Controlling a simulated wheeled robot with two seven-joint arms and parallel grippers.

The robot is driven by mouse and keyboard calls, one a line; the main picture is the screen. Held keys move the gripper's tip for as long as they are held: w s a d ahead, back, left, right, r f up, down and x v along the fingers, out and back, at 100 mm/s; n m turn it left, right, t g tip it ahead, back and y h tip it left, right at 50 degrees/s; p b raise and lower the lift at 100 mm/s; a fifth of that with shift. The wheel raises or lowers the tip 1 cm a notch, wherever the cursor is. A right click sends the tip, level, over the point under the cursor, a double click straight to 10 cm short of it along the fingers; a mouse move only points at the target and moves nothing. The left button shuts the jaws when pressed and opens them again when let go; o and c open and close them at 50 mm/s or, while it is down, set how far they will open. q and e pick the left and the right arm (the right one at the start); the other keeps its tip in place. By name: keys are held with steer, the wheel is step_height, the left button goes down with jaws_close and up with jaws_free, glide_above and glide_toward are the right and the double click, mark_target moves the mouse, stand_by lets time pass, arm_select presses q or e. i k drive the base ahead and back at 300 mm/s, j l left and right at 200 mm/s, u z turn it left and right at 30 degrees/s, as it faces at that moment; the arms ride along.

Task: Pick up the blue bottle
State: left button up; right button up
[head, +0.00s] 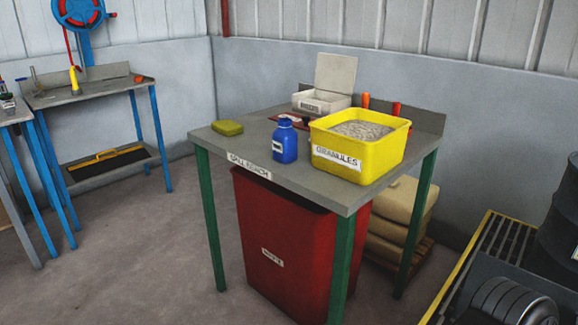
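The blue bottle (285,143) stands upright on the grey top of the spill bench (232,145), near its front edge. It has a blue cap and a small white label. It is just left of the yellow granules tub and looks clear of it, though the gap is narrow. Neither of my grippers shows in the head view, and nothing holds the bottle.
The yellow tub (384,160) holds grey granules. A green sponge-like block (229,128) lies at the bench's left, and an open white box (321,103) stands behind. A red bin (270,235) is under the bench. A yellow-edged metal rack (490,262) stands at lower right.

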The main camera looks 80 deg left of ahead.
mark_target(284, 139)
steer(key=u, duration=2.85)
steer(key=i+l+u, duration=0.1)
steer(key=l, duration=0.2)
steer(key=i+l+u, duration=0.1)
steer(key=i+l, duration=0.15)
